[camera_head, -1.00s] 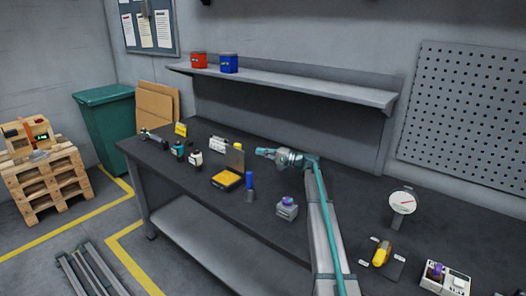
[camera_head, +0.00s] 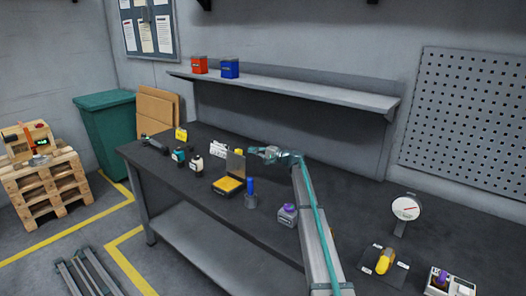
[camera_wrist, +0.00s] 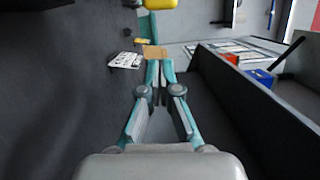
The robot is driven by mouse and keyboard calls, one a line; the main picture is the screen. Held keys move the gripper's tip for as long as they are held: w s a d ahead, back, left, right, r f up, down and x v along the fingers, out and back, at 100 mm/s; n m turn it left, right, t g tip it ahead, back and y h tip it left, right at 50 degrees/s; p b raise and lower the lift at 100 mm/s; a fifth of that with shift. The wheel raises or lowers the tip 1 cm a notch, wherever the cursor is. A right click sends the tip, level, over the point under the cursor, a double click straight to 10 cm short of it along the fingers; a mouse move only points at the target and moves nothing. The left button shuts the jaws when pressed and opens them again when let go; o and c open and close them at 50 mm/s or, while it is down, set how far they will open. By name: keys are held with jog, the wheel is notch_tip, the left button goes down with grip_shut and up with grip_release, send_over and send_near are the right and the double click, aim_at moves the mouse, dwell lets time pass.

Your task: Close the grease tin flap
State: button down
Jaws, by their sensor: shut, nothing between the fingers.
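The grease tin (camera_head: 228,186) is a low black and yellow box on the workbench. Its grey-brown flap (camera_head: 236,164) stands up from the tin's back side, so the tin is open. My gripper (camera_head: 254,150) is just right of the flap's upper part in the head view, with its fingers pointing left. It looks close to the flap, but I cannot tell whether they touch. In the wrist view my gripper (camera_wrist: 160,66) has its fingertips drawn together with nothing held. I cannot make out the tin or flap clearly there.
A blue-topped grey item (camera_head: 251,198) stands right of the tin, and a grey block with a purple top (camera_head: 288,214) is further right. A wall shelf (camera_head: 290,88) runs above the bench.

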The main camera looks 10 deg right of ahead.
aim_at(239, 155)
jog(key=shift+s+a+r+p, duration=0.1)
jog(key=shift+s+a+p, duration=0.4)
jog(key=shift+a, duration=0.4)
jog(key=shift+s+a+r+p, duration=0.1)
jog(key=shift+s+a+p, duration=0.2)
jog(key=shift+s+a, duration=0.45)
jog(key=shift+a+f+b, duration=0.1)
jog(key=shift+a+b, duration=0.15)
jog(key=shift+b, duration=0.2)
jog(key=s+a+n+b, duration=0.1)
jog(key=b, duration=0.2)
jog(key=s+a+n+b, duration=0.1)
jog(key=n+b, duration=0.1)
jog(key=b, duration=0.1)
jog(key=s+a+n+h+b, duration=0.1)
jog(key=a+b, duration=0.1)
jog(key=b, duration=0.1)
jog(key=shift+r, duration=0.35)
jog(key=s+a+n+b, duration=0.2)
jog(key=s+a+b, duration=0.2)
jog(key=b, duration=0.4)
jog(key=shift+s+a+f+n+g+h, duration=0.2)
jog(key=shift+a+f+n+g+h, duration=0.1)
jog(key=shift+a+f+n, duration=0.25)
jog(key=shift+a+r, duration=0.1)
jog(key=shift+a, duration=0.05)
